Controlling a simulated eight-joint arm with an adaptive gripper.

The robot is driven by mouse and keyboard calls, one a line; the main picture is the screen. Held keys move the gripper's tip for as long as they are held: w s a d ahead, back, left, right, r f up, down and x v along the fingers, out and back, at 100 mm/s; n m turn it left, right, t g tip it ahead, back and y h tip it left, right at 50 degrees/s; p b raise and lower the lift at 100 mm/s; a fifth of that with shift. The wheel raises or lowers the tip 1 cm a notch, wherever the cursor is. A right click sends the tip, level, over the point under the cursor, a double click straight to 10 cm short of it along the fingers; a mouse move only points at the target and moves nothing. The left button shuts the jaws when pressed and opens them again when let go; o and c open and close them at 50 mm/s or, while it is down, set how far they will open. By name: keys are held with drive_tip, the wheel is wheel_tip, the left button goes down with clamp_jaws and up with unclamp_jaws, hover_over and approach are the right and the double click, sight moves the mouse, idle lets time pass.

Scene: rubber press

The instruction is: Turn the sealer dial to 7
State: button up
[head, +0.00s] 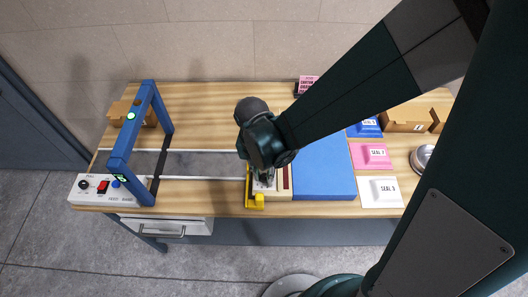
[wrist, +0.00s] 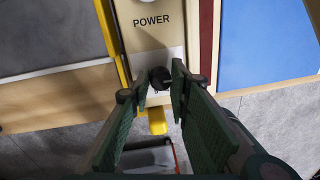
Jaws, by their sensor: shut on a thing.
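The sealer dial is a small black knob (wrist: 160,74) on a cream panel (wrist: 155,42) under the printed word POWER. In the wrist view my gripper (wrist: 160,80) has one green finger on each side of the dial and is shut on it. A small light mark shows on the dial, but I cannot read a number. In the head view my gripper (head: 264,180) points down at the front end of the cream sealer (head: 285,186), and the arm hides the dial.
A yellow bar (head: 256,201) runs along the sealer's left side. Right of it lie a blue pad (head: 325,168) and pink (head: 371,156) and white (head: 380,191) SEAL pieces. A blue arch (head: 146,130) and a control box (head: 100,190) with another dial stand left.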

drive_tip(key=shift+m+b, duration=0.35)
drive_tip(key=shift+m, duration=0.15)
drive_tip(key=shift+f+m+b, duration=0.1)
drive_tip(key=shift+m+b, duration=0.45)
drive_tip(key=shift+m, duration=0.25)
drive_tip(key=shift+w+m+g+b, duration=0.1)
drive_tip(key=shift+m+g+b, duration=0.4)
drive_tip(key=shift+m, duration=1.2)
drive_tip(key=o, duration=0.9)
drive_tip(key=shift+r, duration=0.25)
drive_tip(key=shift+w+a+r, duration=0.15)
drive_tip(key=shift+r, duration=1.8)
drive_tip(key=shift+w+a+r, duration=0.1)
drive_tip(key=shift+a+r, duration=0.05)
drive_tip(key=shift+r, duration=1.75)
drive_tip(key=shift+w+a+r, duration=0.15)
drive_tip(key=shift+r, duration=1.8)
